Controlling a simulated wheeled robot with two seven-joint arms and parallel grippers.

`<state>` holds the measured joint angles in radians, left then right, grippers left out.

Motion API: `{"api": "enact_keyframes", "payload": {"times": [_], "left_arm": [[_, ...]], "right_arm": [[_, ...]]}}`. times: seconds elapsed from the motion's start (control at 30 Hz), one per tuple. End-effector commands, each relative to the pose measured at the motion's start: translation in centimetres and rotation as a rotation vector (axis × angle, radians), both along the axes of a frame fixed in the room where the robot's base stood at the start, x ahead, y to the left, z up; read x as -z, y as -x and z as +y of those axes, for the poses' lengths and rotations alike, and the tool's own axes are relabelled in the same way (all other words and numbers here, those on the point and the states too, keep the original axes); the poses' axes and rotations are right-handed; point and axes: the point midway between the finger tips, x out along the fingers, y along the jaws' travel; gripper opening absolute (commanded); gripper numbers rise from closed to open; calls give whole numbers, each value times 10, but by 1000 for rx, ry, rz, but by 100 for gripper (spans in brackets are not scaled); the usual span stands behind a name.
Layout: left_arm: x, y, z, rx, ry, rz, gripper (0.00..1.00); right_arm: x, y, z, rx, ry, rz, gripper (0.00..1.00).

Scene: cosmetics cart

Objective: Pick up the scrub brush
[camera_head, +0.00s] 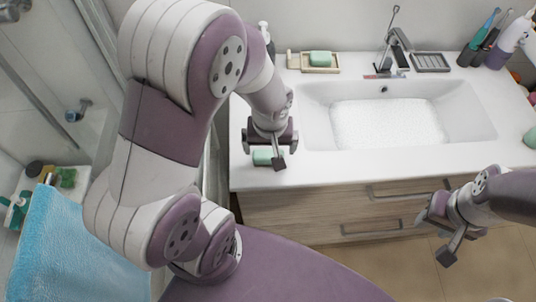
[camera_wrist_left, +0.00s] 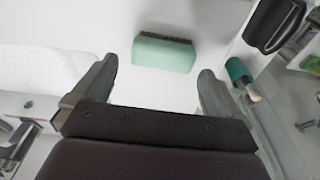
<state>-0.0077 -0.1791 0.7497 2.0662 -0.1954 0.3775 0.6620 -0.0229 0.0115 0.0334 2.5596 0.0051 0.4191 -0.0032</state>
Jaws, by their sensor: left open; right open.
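The scrub brush (camera_wrist_left: 163,52), a mint-green block with a dark bristly edge, lies on the white counter left of the sink. In the head view the brush (camera_head: 262,158) is partly hidden by my left gripper (camera_head: 265,152). My left gripper is open and empty above it. In the left wrist view the brush is ahead of the open fingers (camera_wrist_left: 158,70), roughly centred between them and not gripped. My right gripper (camera_head: 437,236) is open and empty, in front of the drawers at the right.
The white sink (camera_head: 310,118) with foamy water lies right of the brush. A wooden tray with a green soap (camera_head: 320,58), a faucet (camera_head: 397,45) and a dark dish (camera_head: 430,62) stand at the back. A blue towel (camera_head: 75,250) hangs at the left.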

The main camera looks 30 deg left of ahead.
Motion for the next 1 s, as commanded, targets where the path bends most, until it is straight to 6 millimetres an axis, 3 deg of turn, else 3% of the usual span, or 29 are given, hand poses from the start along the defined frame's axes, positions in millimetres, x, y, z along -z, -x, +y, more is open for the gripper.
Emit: {"api": "enact_keyframes", "payload": {"times": [0.2,0.43,0.47,0.57,0.6,0.87,1.0], "left_arm": [[37,-1,6,-2,1,2,100],[40,-2,6,-2,0,0,100],[40,-2,5,-2,0,0,97],[40,-3,5,-2,0,0,64],[40,-2,5,-2,0,0,60],[39,-2,6,-2,1,-1,59],[29,-3,6,-2,0,-2,59]], "right_arm": [[1,0,0,0,0,0,43],[1,0,0,0,0,0,43],[1,0,0,0,0,0,43],[1,0,0,0,0,0,43],[1,0,0,0,0,0,43],[1,0,0,0,0,0,43],[-1,0,0,0,0,0,43]]}}
